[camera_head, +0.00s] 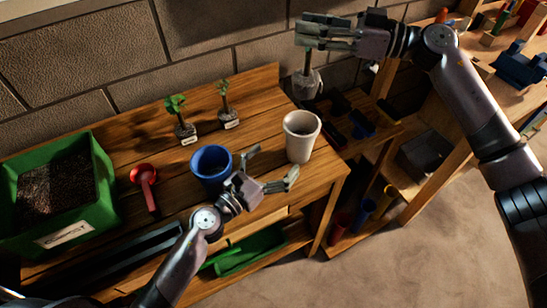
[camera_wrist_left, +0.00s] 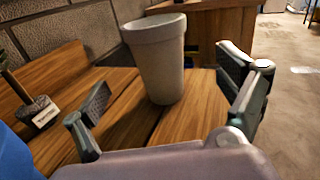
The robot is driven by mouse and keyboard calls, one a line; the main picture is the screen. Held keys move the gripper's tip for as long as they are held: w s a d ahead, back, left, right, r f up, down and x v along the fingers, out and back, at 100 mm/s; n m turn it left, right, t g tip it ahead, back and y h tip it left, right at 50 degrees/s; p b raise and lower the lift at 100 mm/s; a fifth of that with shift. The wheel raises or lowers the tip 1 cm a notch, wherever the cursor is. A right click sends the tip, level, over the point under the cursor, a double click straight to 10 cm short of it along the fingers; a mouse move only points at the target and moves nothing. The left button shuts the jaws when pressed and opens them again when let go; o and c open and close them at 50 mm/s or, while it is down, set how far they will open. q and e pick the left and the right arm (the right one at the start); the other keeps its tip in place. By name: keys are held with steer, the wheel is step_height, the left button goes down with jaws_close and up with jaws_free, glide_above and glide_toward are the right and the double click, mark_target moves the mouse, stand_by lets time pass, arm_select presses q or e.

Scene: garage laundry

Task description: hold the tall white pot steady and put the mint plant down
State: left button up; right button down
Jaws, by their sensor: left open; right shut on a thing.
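The tall white pot (camera_head: 300,138) stands upright on the wooden bench, right of the blue pot. In the left wrist view the white pot (camera_wrist_left: 158,62) stands ahead, between the spread fingers and apart from them. My left gripper (camera_head: 276,167) is open and empty, just in front of the pot, lower left of it. My right gripper (camera_head: 308,34) is shut on the mint plant, high beyond the pot. Below the fingers hang the plant's stem and its pale, rounded lower part (camera_head: 307,84); the gripper hides its top.
A blue pot (camera_head: 210,166) stands close left of my left gripper. Two small labelled plants (camera_head: 182,120) (camera_head: 227,108), a red scoop (camera_head: 145,178) and a green soil bin (camera_head: 98,193) are farther left. Shelves with dark items (camera_head: 345,112) stand right of the bench.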

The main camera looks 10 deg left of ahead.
arm_select(q)
glide_toward(308, 125)
steer(key=x, duration=0.6)
steer(key=shift+w+d+r, duration=0.1)
steer(key=shift+w+d, duration=0.05)
